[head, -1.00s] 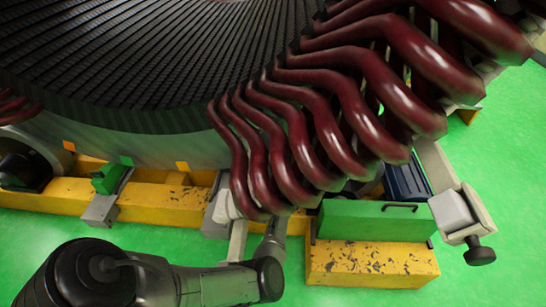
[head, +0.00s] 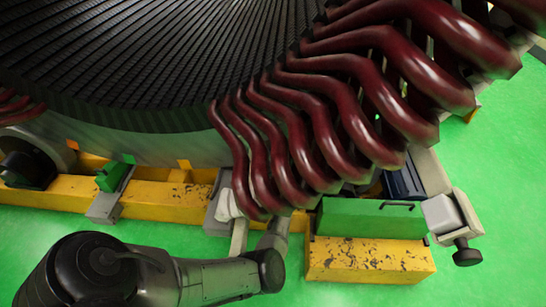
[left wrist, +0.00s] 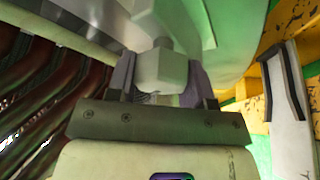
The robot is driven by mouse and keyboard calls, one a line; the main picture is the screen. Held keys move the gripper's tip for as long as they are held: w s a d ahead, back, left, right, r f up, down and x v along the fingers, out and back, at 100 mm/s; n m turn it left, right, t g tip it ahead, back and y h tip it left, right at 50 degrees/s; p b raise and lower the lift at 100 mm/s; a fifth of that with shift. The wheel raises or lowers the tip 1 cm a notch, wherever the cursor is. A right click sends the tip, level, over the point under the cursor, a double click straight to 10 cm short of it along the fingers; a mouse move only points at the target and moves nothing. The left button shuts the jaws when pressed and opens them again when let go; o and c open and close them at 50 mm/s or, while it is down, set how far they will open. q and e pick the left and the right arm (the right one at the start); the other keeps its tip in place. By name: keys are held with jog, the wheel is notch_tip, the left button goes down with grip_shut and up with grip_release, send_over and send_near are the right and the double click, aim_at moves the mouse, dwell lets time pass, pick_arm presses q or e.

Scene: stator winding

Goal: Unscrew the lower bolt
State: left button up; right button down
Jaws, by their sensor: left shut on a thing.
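In the left wrist view the pale grey, block-shaped bolt head (left wrist: 162,70) sits between the two fingers of my left gripper (left wrist: 160,82). The gripper is shut on it, with a finger on each side. The bolt's narrower neck runs up to a pale curved surface behind it. In the head view my left arm comes in from the lower left and reaches under the dark red coils (head: 290,140). The gripper's fingertips and the bolt are hidden there behind the coils. My right gripper is in neither view.
The large round stator (head: 150,60) fills the upper left. Below it runs a yellow base beam (head: 165,205). A green box (head: 365,218) sits on a yellow block (head: 370,262) at right, beside a grey bracket with a black knob (head: 467,257). Bare green floor lies around.

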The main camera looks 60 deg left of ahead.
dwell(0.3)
pick_arm(q)
jog(key=o, duration=0.9)
jog(key=shift+p+v, duration=2.6)
jog(key=shift+v, duration=4.35)
